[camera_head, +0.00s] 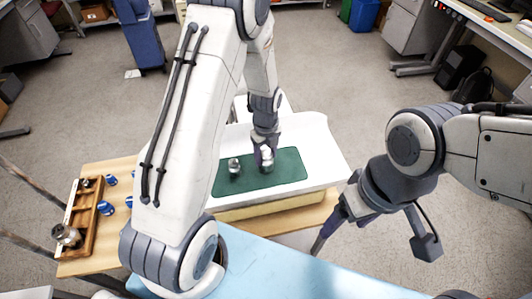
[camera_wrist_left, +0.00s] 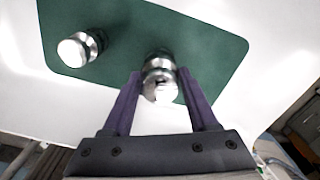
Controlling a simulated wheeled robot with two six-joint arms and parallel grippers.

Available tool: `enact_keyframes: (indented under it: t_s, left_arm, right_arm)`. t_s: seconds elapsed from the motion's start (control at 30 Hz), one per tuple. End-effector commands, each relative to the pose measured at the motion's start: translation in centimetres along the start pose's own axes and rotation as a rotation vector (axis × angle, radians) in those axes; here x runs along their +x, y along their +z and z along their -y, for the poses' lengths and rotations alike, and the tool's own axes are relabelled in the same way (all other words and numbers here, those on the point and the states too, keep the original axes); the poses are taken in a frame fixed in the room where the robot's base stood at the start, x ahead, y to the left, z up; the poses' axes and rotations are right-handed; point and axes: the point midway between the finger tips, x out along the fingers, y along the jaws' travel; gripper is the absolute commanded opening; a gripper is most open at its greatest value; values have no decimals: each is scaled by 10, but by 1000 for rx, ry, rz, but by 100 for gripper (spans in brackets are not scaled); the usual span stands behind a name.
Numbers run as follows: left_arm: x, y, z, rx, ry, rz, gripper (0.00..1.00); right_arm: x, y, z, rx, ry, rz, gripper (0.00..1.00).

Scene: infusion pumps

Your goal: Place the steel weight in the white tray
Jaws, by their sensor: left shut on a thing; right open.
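My left gripper (camera_head: 265,156) is shut on a steel weight (camera_head: 267,161), a shiny knobbed cylinder, over the dark green mat in the white tray (camera_head: 318,150). In the left wrist view, this held steel weight (camera_wrist_left: 159,80) sits between the purple fingers (camera_wrist_left: 159,95). I cannot tell whether its base touches the mat. A second steel weight (camera_head: 234,166) stands on the mat just left of it and also shows in the left wrist view (camera_wrist_left: 80,48). My right gripper (camera_head: 332,222) is open and empty, to the right of the tray's front corner.
A wooden rack (camera_head: 84,215) at the left holds another large steel weight (camera_head: 67,236) and a smaller one. Several blue-and-white items stand beside it on the wooden table (camera_head: 120,165). A light blue surface (camera_head: 270,270) lies in front. The mat's right part is clear.

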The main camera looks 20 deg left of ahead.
Motion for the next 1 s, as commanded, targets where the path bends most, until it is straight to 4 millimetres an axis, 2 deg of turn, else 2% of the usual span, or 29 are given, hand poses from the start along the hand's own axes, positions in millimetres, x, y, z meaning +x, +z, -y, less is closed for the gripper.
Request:
enact_keyframes:
  t_s: [0.37, 0.4, 0.47, 0.87, 1.0]
  left_arm:
    - [3, 1, 1, 0, -3, 2, 0]
    - [4, 0, 0, 0, -1, 1, 67]
    - [3, 0, 0, 0, -1, 1, 89]
    - [-2, 0, 1, 0, -2, 2, 89]
    - [-20, 1, 2, 0, -6, 4, 89]
  right_arm:
    - [2, 0, 0, 0, 0, 0, 76]
    - [2, 0, 0, 0, 0, 0, 76]
    - [1, 0, 0, 0, 0, 0, 76]
    - [0, 0, 0, 0, 0, 0, 76]
    - [6, 0, 0, 0, 0, 0, 76]
